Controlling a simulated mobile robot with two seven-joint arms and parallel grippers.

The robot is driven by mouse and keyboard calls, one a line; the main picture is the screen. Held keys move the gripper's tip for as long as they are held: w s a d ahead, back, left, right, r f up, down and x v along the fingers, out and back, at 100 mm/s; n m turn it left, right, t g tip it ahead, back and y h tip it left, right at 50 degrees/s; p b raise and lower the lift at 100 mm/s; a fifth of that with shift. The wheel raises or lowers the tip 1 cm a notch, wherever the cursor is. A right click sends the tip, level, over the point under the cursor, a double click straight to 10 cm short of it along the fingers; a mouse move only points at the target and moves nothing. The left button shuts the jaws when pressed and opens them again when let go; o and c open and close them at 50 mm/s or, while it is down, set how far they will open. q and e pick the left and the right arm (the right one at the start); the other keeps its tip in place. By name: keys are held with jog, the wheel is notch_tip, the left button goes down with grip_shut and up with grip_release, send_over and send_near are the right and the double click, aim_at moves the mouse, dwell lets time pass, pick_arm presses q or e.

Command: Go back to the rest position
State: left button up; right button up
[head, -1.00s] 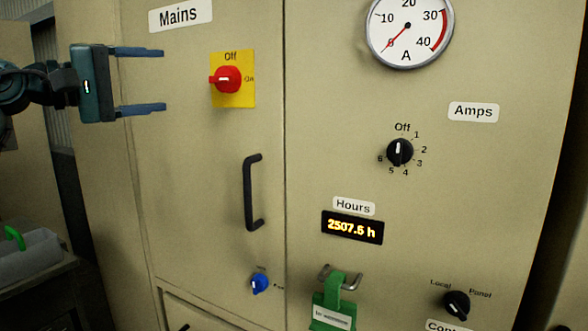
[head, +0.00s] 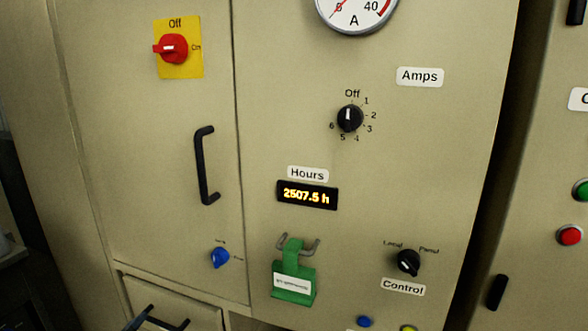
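My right gripper is not in view. The beige cabinet (head: 110,150) fills most of the view, with its doors shut. The red mains switch (head: 172,47) on its yellow plate lies horizontal, at the upper left.
The black door handle (head: 204,165), green tag (head: 293,278) on a metal hook, blue key knob (head: 220,258) and black selectors (head: 350,118) stick out from the cabinet. A drawer (head: 190,307) sits below. Another panel with a red button (head: 569,236) stands at the right.

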pick_arm(q)
jog(key=s+d+f+n+g+h, duration=0.15)
jog(key=s+f+n+g, duration=0.35)
jog(key=s, duration=0.6)
jog(key=s+d+f+n+g+h, duration=0.1)
jog(key=s+d+f+n+g, duration=0.2)
jog(key=s+f, duration=0.55)
jog(key=w+d+f+t+h+p, duration=0.1)
jog(key=w+d+t+h+p, duration=0.2)
jog(key=w+d+t, duration=0.1)
jog(key=shift+d+f+m+t, duration=0.3)
jog(key=shift+d+m+t, duration=0.1)
jog(key=shift+d+t, duration=0.5)
jog(key=shift+w, duration=0.1)
jog(key=shift+c, duration=0.4)
